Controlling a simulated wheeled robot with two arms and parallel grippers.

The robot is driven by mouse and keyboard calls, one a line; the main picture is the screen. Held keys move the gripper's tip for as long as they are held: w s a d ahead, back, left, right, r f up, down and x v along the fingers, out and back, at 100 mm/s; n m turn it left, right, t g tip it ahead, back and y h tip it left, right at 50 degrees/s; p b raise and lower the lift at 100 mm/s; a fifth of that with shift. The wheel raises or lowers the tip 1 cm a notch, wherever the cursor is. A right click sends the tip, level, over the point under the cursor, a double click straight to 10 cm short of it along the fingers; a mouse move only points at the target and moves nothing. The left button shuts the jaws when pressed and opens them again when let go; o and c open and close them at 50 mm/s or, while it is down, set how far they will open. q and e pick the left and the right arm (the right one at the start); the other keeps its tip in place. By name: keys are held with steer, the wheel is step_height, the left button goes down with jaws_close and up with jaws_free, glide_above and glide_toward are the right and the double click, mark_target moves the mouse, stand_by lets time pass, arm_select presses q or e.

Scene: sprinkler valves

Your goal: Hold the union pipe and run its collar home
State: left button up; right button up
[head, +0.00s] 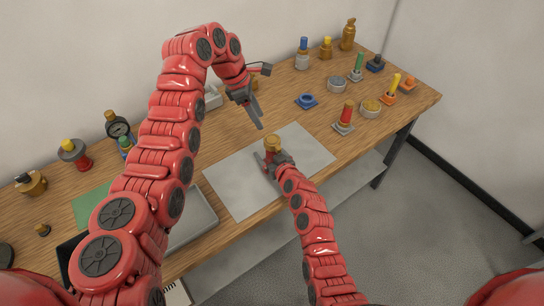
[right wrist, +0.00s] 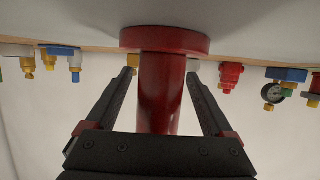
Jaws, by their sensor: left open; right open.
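The union pipe stands upright on the grey mat (head: 238,181). In the head view only its brass-coloured upper end (head: 272,143) shows clearly, probably the collar. In the right wrist view the pipe's red body (right wrist: 160,92) and wide red flange (right wrist: 165,40) show, upside down. My right gripper (head: 274,159) is open, low over the mat, with one finger on each side of the red body; the fingers (right wrist: 161,74) look apart from it. My left gripper (head: 256,118) is open and empty above the table, behind and left of the pipe. The collar is out of the right wrist view.
A blue ring (head: 306,100), a red-topped valve (head: 345,114) and a bowl of yellow parts (head: 370,106) lie right of the mat. Several fittings stand at the back right. A pressure gauge (head: 118,128) and other fittings stand at the left. The mat's right part is clear.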

steer(key=shift+w, duration=0.1)
steer(key=shift+c, duration=0.3)
jaws_close()
stand_by(0.7)
stand_by(0.7)
